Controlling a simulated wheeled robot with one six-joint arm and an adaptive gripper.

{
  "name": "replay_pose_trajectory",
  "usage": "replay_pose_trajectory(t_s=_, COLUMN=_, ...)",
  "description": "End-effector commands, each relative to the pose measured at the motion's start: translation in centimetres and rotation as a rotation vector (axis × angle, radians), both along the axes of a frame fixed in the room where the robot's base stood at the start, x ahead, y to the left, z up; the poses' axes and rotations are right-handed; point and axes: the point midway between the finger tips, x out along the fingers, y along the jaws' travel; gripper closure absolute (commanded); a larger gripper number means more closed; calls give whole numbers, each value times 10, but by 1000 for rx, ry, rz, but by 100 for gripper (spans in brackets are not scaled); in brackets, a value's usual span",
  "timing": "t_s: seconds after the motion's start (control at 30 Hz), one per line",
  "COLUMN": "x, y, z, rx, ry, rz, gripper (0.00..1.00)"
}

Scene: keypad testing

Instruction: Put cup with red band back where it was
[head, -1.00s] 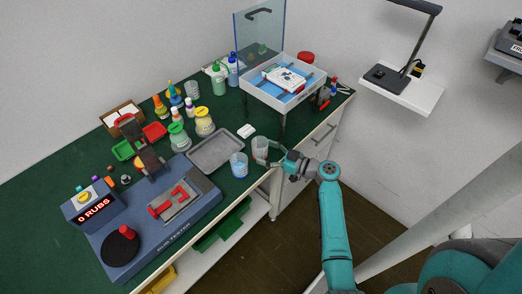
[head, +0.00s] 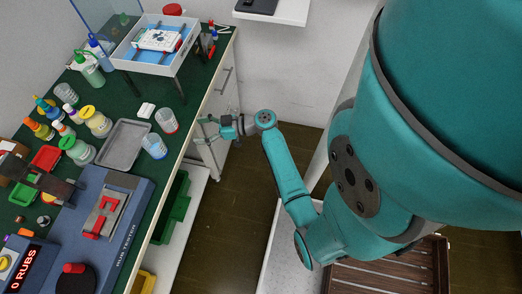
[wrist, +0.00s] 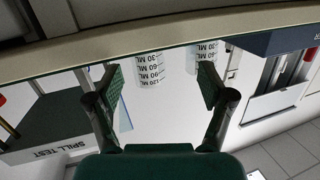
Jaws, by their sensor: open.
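The cup with the red band (head: 166,120) is a clear cup standing upright on the green table near its front edge. A similar clear cup with blue (head: 154,147) stands just beside it, nearer the rub tester. My gripper (head: 204,131) is open and empty, off the table's front edge and to the right of the red-banded cup, apart from it. In the wrist view a cup with ML marks (wrist: 150,68) shows between my open fingers, and a second marked cup (wrist: 206,52) shows by the right finger. Their bands cannot be made out there.
A grey tray (head: 122,146) lies left of the cups, with a small white block (head: 147,110) behind it. The spill test stand (head: 183,57) is at the back and the blue rub tester (head: 128,215) in front.

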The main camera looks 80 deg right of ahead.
Motion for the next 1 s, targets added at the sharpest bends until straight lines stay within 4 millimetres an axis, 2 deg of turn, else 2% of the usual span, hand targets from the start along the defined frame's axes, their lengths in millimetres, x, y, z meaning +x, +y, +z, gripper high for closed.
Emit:
replay_pose_trajectory(t_s=0.03, x=-2, y=22, z=-15, rx=25, ry=48, rz=-11, gripper=19)
replay_pose_trajectory(t_s=0.17, x=-15, y=73, z=-51, rx=77, ry=194, rz=-80, gripper=19)
replay_pose_trajectory(t_s=0.3, x=-45, y=123, z=-82, rx=101, ry=335, rz=-169, gripper=19)
replay_pose_trajectory(t_s=0.4, x=-73, y=151, z=-94, rx=97, ry=408, rz=-235, gripper=19)
replay_pose_trajectory(t_s=0.5, x=-104, y=173, z=-97, rx=80, ry=458, rz=-297, gripper=19)
replay_pose_trajectory(t_s=0.63, x=-146, y=194, z=-88, rx=42, ry=485, rz=-366, gripper=19)
replay_pose_trajectory(t_s=0.77, x=-187, y=207, z=-65, rx=-5, ry=469, rz=-415, gripper=19)
replay_pose_trajectory(t_s=0.87, x=-214, y=214, z=-38, rx=-40, ry=430, rz=-432, gripper=19)
replay_pose_trajectory(t_s=1.0, x=-247, y=222, z=11, rx=-81, ry=346, rz=-420, gripper=19)
